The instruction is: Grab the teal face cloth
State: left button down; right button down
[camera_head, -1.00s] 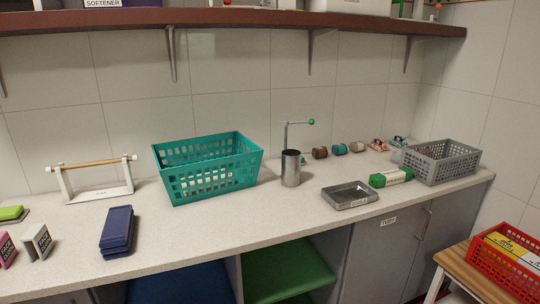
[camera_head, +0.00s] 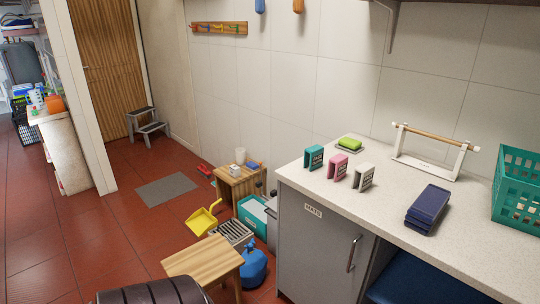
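A small teal piece (camera_head: 314,158) with a dark label stands upright at the left end of the stone counter (camera_head: 385,200). It looks like the teal face cloth, but its label is too small to read surely. A pink piece (camera_head: 337,172) and a grey-white piece (camera_head: 363,177) of the same shape stand in a row to its right, with gaps between them. Neither of my grippers shows in this view.
A green sponge on a dish (camera_head: 349,144) lies behind the row. A towel rail (camera_head: 432,150), a dark blue stack (camera_head: 427,209) and a teal basket (camera_head: 516,188) stand to the right. On the floor are a wooden stool (camera_head: 203,262), blue jug (camera_head: 253,266) and yellow dustpan (camera_head: 203,220).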

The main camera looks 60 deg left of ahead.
aim_at(313, 155)
jog(key=u, duration=1.55)
jog(key=i, duration=0.1)
